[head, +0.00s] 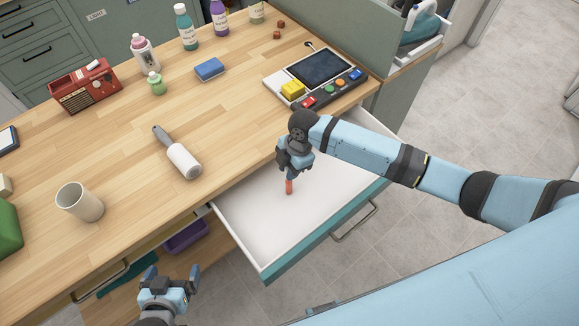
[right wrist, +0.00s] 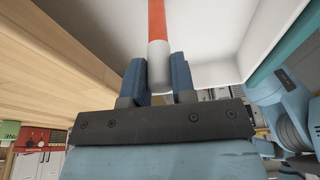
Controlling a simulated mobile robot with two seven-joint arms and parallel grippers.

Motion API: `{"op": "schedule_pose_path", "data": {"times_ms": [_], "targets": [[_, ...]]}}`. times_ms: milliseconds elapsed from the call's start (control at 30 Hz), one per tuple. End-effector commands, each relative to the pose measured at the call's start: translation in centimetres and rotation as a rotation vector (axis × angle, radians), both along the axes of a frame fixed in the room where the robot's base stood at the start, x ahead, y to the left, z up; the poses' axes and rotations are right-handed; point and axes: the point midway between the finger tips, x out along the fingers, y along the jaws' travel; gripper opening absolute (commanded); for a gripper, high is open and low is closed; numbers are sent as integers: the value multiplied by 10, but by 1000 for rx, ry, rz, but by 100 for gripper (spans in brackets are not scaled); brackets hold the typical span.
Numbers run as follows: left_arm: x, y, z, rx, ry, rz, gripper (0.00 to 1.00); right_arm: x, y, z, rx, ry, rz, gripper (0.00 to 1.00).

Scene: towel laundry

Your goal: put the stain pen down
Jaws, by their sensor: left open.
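The stain pen (head: 289,187) is orange-red with a pale grey end. My right gripper (head: 293,165) holds it, pointing down, over the open drawer (head: 247,221). In the right wrist view the stain pen (right wrist: 157,22) sits between the two blue fingers (right wrist: 158,82), which close on its grey end. I cannot tell whether the pen's lower end touches the white drawer floor. My left gripper (head: 176,279) is open and empty, low in front of the desk.
The drawer is otherwise empty. On the wooden desk (head: 120,150) are a lint roller (head: 182,160), a mug (head: 79,202), a blue sponge (head: 210,69), a red radio (head: 85,86), several bottles and a control panel (head: 319,72) behind the right gripper.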

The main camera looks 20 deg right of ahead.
Motion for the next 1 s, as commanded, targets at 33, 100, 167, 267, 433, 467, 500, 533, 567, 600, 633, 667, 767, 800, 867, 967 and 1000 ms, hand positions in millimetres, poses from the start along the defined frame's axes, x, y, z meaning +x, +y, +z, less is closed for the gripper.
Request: {"op": "schedule_pose_path", "data": {"times_ms": [33, 100, 167, 267, 433, 467, 500, 533, 567, 600, 633, 667, 767, 800, 867, 967, 1000], "targets": [[0, 0, 0, 0, 0, 0, 100, 0, 0, 0, 0, 0, 0, 35], [0, 0, 0, 0, 0, 0, 100, 0, 0, 0, 0, 0, 0, 49], [0, 0, 0, 0, 0, 0, 100, 0, 0, 0, 0, 0, 0, 49], [0, 0, 0, 0, 0, 0, 100, 0, 0, 0, 0, 0, 0, 49], [0, 0, 1, 0, 0, 0, 100, 0, 0, 5, 0, -1, 0, 49], [0, 0, 1, 0, 0, 0, 100, 1, -1, 6, 1, -2, -1, 49], [0, 0, 0, 0, 0, 0, 100, 1, -2, 10, 0, -2, -1, 49], [0, 0, -1, 0, 0, 0, 100, 2, -3, 14, 0, -3, 0, 49], [0, 0, -1, 0, 0, 0, 100, 2, -5, 19, -1, -4, 0, 49], [0, 0, -2, 0, 0, 0, 100, 3, -7, 26, 0, -4, 0, 49], [0, 0, -3, -1, 0, 1, 100, 3, -8, 32, 0, -4, 0, 49], [0, 0, -3, -1, 0, 1, 100, 4, -9, 39, 0, -4, 0, 49], [1, -1, -6, -1, 0, 0, 100, 5, -15, 60, 0, -4, 1, 49], [1, -1, -6, -2, 0, -1, 100, 6, -17, 69, -1, -5, 0, 49], [1, -1, -7, -2, 1, -2, 100, 7, -20, 81, 1, -4, 0, 49], [1, -2, -9, -3, 1, -3, 100, 8, -24, 98, 0, -3, 0, 49], [1, -2, -9, -3, 0, -3, 100, 8, -25, 103, 1, -2, -1, 49]]}}
